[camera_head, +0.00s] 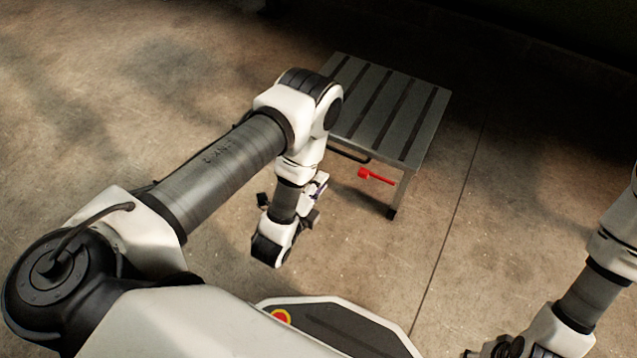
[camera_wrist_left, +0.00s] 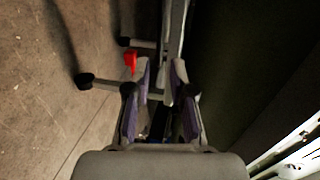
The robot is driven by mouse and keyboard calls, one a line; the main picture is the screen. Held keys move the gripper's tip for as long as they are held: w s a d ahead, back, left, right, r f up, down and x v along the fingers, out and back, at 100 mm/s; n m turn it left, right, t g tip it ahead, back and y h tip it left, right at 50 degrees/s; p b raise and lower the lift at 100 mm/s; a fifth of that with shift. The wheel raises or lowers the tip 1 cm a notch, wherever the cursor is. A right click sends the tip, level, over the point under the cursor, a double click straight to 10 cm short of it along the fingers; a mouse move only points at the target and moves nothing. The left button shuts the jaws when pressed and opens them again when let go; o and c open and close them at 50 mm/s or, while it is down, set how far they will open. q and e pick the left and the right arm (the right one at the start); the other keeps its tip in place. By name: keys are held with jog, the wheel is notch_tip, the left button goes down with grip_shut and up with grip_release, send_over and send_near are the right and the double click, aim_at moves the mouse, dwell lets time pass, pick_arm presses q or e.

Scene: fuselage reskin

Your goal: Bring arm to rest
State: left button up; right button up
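My left arm reaches in from the left and bends down in front of the metal bench. My left gripper (camera_head: 319,184) is mostly hidden behind its own wrist in the head view. In the left wrist view its two fingers (camera_wrist_left: 161,76) stand apart with a gap between them, and nothing shows held. My right arm hangs at the lower right. My right gripper (camera_head: 497,347) is cut off by the bottom edge, and its fingers cannot be made out.
A slatted grey metal bench (camera_head: 385,105) stands beyond my left wrist. A red object (camera_head: 375,176) shows below its front edge, also in the left wrist view (camera_wrist_left: 131,62). Concrete floor (camera_head: 480,220) lies open between my arms.

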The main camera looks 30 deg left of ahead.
pick_arm(q)
jog(key=shift+s, duration=0.15)
dwell(0.3)
jog(key=w+a+r+p, duration=0.1)
jog(key=w+a+r, duration=0.15)
jog(key=r, duration=0.35)
jog(key=s+f+n+g+p, duration=0.1)
jog(key=s+f+n+g, duration=0.2)
jog(key=s+n+g, duration=0.65)
jog(key=s+f+n+g+p, duration=0.1)
jog(key=s+f+n+g, duration=0.4)
jog(key=s+n, duration=0.75)
notch_tip(320, 180, up, 38)
jog(key=s+m+g+p, duration=0.1)
jog(key=s+m+p, duration=0.1)
jog(key=p, duration=3.5)
jog(key=shift+a+m+y, duration=0.3)
jog(key=shift+a+m, duration=0.15)
jog(key=shift+m, duration=0.15)
jog(key=shift+r, duration=0.15)
